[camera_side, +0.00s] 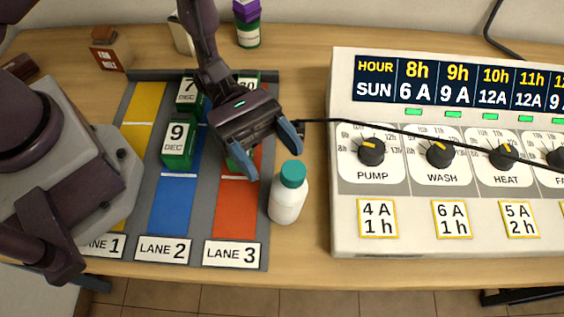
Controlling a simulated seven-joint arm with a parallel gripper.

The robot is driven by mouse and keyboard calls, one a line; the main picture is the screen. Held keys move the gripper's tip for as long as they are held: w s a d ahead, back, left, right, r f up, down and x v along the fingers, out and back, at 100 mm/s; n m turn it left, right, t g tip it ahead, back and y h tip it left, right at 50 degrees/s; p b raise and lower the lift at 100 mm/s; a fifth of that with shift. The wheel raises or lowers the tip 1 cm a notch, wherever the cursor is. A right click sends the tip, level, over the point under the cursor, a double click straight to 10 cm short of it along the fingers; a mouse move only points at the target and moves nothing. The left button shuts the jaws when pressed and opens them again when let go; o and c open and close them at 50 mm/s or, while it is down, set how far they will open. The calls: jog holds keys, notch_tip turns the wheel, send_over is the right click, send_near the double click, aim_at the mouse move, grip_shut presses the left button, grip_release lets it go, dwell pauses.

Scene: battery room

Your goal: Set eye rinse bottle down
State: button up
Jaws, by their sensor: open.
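A white bottle with a teal cap (288,200), likely the eye rinse bottle, stands upright on the wooden table, just right of the lane 3 strip. My gripper (270,158) is open, its two blue-grey fingers spread above and to the upper left of the bottle's cap. Nothing shows held between the fingers. The fingers look close to the cap, but I cannot tell whether one touches it. The bottle's label side is not readable.
A lane board (273,110) with yellow, blue and red lanes lies left of the bottle, holding several green dated blocks, one marked 9 DEC (178,142). A control panel (345,225) with dials stands right. A black cable crosses it. A narrow table strip separates bottle and panel.

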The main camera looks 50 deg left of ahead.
jog(key=a, duration=0.2)
jog(key=w+a, duration=0.1)
jog(key=a, duration=0.5)
jog(key=shift+w+a, duration=0.15)
jog(key=shift+a, duration=0.1)
jog(key=shift+r, duration=0.1)
jog(key=shift+r+m+g, duration=0.3)
jog(key=shift+r+m, duration=0.1)
jog(key=s+a+r+m+t+y, duration=0.3)
jog(key=a+r+m+y, duration=0.4)
jog(key=r, duration=0.4)
jog(key=s+a+r+m+t+y, duration=0.4)
jog(key=a+r+m+t+y, duration=0.2)
jog(key=a+r+m+y, duration=0.2)
notch_tip(320, 180, up, 3)
jog(key=a+y, duration=0.2)
jog(key=shift+y, duration=0.4)
